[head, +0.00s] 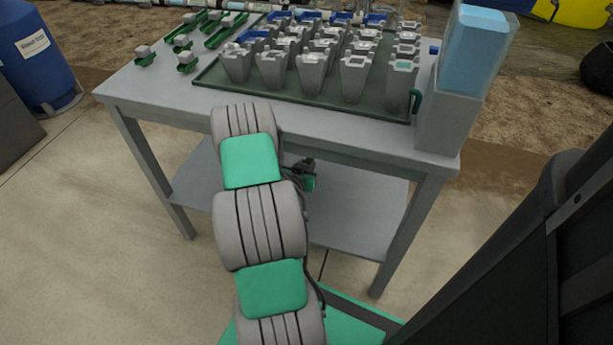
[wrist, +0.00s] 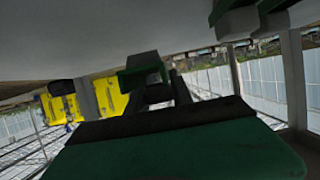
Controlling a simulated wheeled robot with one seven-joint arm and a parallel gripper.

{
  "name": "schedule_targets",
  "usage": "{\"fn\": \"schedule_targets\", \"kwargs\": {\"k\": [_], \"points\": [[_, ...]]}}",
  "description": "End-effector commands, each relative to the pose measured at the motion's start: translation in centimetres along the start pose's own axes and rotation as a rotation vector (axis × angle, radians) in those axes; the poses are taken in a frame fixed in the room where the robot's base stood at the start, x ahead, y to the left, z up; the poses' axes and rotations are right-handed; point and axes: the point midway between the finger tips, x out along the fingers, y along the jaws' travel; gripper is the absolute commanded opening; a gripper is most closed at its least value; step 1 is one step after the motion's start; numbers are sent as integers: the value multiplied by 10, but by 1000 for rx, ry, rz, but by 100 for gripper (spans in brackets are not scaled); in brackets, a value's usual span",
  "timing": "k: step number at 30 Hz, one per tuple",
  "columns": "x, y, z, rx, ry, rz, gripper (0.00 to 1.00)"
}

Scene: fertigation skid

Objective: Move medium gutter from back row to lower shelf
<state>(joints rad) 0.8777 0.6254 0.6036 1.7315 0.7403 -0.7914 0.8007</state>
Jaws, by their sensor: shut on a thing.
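My gripper (head: 305,167) reaches in under the tabletop, over the lower shelf (head: 352,212), and is mostly hidden behind my arm in the head view. In the wrist view my gripper (wrist: 160,88) is shut on a dark green gutter (wrist: 143,66), seen end-on close to a grey surface. I cannot tell whether the gutter touches that surface or how long it is. Other green gutters with grey blocks (wrist: 238,20) show at the top right of the wrist view. On the tabletop, several green gutters (head: 226,30) with grey blocks lie at the back left.
A green tray (head: 300,97) of grey cups fills most of the tabletop (head: 160,90). A grey dispenser with a blue top (head: 473,50) stands at the right end. Table legs (head: 410,232) flank the shelf. A blue barrel (head: 32,45) stands far left.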

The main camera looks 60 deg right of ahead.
Motion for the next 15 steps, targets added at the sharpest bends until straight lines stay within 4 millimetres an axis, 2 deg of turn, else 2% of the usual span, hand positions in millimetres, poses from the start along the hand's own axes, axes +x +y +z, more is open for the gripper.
{"fn": "schedule_targets", "kwargs": {"k": [5, 10, 15], "points": [[20, 0, 12, 1, 2, 0, 0], [35, -1, 41, -1, -1, -2, 0], [34, -1, 39, -1, 1, -3, 0]]}}
